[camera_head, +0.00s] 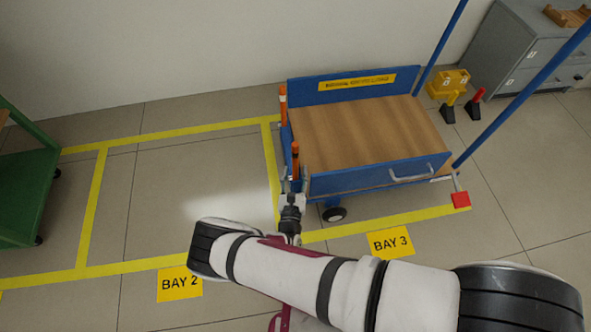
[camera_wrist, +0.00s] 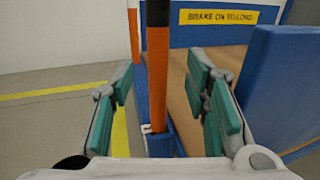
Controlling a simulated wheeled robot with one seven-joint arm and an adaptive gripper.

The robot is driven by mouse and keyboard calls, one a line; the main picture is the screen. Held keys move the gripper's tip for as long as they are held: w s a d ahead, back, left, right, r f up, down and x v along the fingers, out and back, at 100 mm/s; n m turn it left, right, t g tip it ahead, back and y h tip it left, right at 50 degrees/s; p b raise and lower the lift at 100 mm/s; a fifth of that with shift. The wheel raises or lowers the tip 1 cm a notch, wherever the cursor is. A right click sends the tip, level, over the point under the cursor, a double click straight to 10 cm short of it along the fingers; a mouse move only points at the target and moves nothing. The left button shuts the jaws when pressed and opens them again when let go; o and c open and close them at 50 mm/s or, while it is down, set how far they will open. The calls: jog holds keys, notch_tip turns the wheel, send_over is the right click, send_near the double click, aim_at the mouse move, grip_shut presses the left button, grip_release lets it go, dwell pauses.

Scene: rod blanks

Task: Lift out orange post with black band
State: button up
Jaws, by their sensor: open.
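The orange post with black band (camera_head: 295,160) stands upright at the front left corner of the blue cart (camera_head: 330,182). In the wrist view the post (camera_wrist: 158,75) runs down between the two green-padded fingers, with its black band near the top of the picture. Its lower end sits at a blue socket (camera_wrist: 160,147). My gripper (camera_head: 291,188) is open at this corner, its fingers (camera_wrist: 160,85) on either side of the post with gaps showing. A second orange post (camera_head: 283,108), with a white band, stands at the back left corner; it also shows behind in the wrist view (camera_wrist: 134,30).
The cart has a wooden deck (camera_head: 370,130), a blue front panel with a handle (camera_head: 410,176) and tall blue poles at right. A green trolley (camera_head: 25,190) stands far left. The floor of bay 2 (camera_head: 170,190) is clear between yellow lines.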

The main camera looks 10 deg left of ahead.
aim_at(295, 164)
jog(key=shift+w+a+r+b, duration=0.15)
jog(key=shift+w+b, duration=0.45)
jog(key=shift+w, duration=0.7)
jog(key=shift+w+r+b, duration=0.15)
jog(key=shift+w+b, duration=0.4)
jog(key=shift+w, duration=0.75)
jog(key=c, duration=1)
